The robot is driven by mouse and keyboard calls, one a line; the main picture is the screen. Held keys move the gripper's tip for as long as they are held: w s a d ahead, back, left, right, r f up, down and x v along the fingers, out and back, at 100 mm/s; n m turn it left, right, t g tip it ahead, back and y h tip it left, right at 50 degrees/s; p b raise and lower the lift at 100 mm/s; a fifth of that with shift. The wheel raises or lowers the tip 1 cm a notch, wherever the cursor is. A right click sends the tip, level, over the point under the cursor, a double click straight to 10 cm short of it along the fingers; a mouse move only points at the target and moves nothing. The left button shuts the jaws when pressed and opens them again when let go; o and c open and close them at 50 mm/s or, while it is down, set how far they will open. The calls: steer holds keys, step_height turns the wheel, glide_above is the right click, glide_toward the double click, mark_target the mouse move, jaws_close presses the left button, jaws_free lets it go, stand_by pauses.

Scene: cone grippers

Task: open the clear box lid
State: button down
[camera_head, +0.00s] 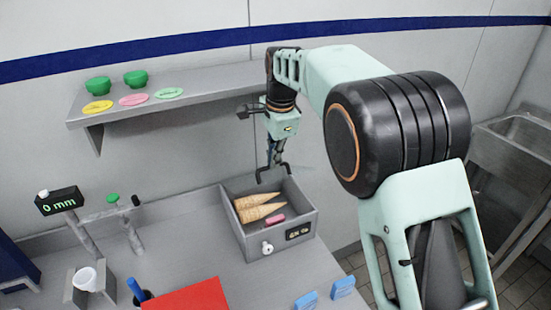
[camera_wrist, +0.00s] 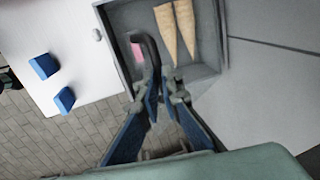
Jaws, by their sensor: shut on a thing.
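The grey box (camera_head: 283,247) stands on the counter, with a white knob and a dark label on its front. Two tan cones (camera_head: 258,212) and a pink block (camera_head: 275,220) lie inside and show plainly. The clear lid's panel is too faint for me to tell its exact angle. Its dark curved handle (camera_wrist: 145,42) shows at my fingertips in the wrist view. My gripper (camera_head: 273,168) points down above the box's back edge and is shut on this handle. The box's wall (camera_wrist: 225,40) and both cones (camera_wrist: 175,30) also show in the wrist view.
A wall shelf (camera_head: 190,98) with green bowls and coloured discs is behind, to the left. A red board (camera_head: 190,297), a white cup (camera_head: 86,279) and two blue blocks (camera_head: 343,287) are on the counter. A metal sink (camera_head: 510,140) is at the right.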

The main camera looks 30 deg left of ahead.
steer(key=shift+a+f, duration=0.25)
steer(key=shift+f, duration=0.05)
steer(key=c, duration=2.4)
jaws_free()
steer(key=o, duration=0.4)
steer(key=shift+w+a+f, duration=0.2)
steer(key=shift+a, duration=0.05)
steer(key=shift+c, duration=0.2)
steer(key=shift+r, duration=0.1)
steer(key=shift+r, duration=0.15)
steer(key=shift+r, duration=0.3)
step_height(320, 180, up, 11)
steer(key=s+d, duration=0.1)
steer(key=d, duration=0.1)
steer(key=shift+s+d, duration=0.15)
steer(key=shift+s, duration=0.05)
